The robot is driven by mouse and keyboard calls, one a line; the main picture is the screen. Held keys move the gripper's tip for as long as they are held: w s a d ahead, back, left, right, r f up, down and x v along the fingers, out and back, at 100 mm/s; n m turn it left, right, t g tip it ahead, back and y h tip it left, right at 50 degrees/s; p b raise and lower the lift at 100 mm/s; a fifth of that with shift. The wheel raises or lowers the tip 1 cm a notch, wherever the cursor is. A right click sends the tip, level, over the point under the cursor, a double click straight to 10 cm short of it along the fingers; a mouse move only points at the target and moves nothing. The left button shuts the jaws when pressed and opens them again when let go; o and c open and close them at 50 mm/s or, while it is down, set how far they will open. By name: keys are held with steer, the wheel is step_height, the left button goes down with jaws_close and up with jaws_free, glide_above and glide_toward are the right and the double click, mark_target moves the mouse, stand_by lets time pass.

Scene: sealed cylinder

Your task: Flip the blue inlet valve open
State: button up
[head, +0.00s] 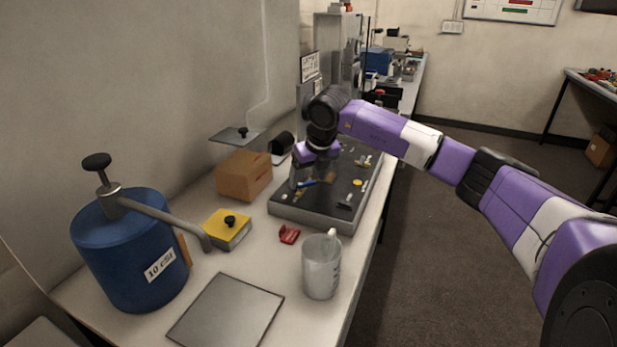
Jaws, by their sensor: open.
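A small blue lever, which looks like the blue inlet valve (309,184), lies on the dark grey tray-like board (285,215) in the middle of the bench. My gripper (308,184) points down over the board, right at the blue lever. Its jaws are open, with a finger visible on the left. The gripper body partly hides the valve area, so I cannot tell whether the fingers touch the lever or how the valve is set.
A blue drum (120,260) with a long metal spout stands at the left. A yellow-topped block (222,230), cardboard box (244,178), red piece (289,235) and clear jug (321,270) surround the board's near side. A flat grey plate (228,312) lies at the front.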

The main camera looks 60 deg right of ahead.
steer(key=shift+f, duration=0.3)
steer(key=shift+w, duration=0.1)
steer(key=c, duration=1.4)
steer(key=shift+o, duration=0.2)
steer(key=shift+d, duration=0.1)
steer(key=shift+w+d+n+t+y+b, duration=0.1)
steer(key=shift+d+n+t+y+b, duration=0.1)
steer(key=shift+n+b, duration=0.4)
steer(key=shift+d+n+t+y+b, duration=0.1)
steer(key=shift+n+y+b, duration=0.1)
steer(key=shift+n+b, duration=0.4)
steer(key=shift+w+d+r+n+y+b, duration=0.1)
steer(key=shift+w+n+y+b, duration=0.2)
steer(key=shift+n, duration=0.6)
steer(key=shift+w+d+f+n+y+b, duration=0.15)
steer(key=shift+n+y, duration=0.3)
steer(key=shift+n, duration=0.45)
steer(key=shift+w+a+r+n+y+b, duration=0.1)
steer(key=shift+r+n+y+b, duration=0.2)
steer(key=shift+n, duration=0.6)
steer(key=shift+f, duration=0.15)
